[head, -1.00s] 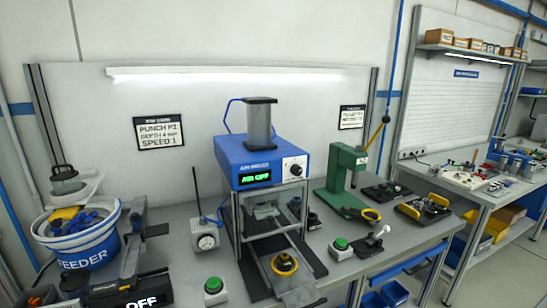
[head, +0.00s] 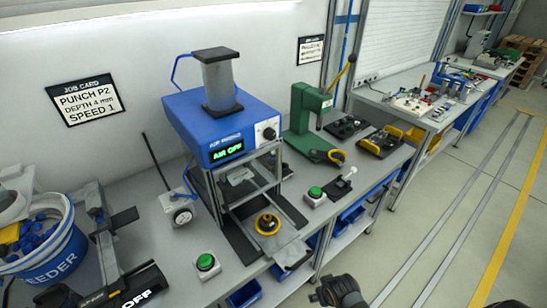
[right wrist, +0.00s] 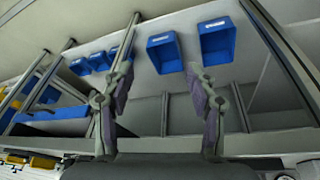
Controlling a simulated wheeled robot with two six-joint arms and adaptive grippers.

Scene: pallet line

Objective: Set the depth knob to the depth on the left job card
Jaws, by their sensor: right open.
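The left job card (head: 87,100) hangs on the back panel and reads "PUNCH P2, DEPTH 4 mm, SPEED 1". My right gripper (right wrist: 160,88) is open and empty in the right wrist view. In the head view its dark top (head: 340,291) shows at the bottom edge, in front of the bench and well away from the knob.
A feeder bucket (head: 45,245) is at left. Blue bins (right wrist: 164,52) show in the right wrist view. Open floor lies right.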

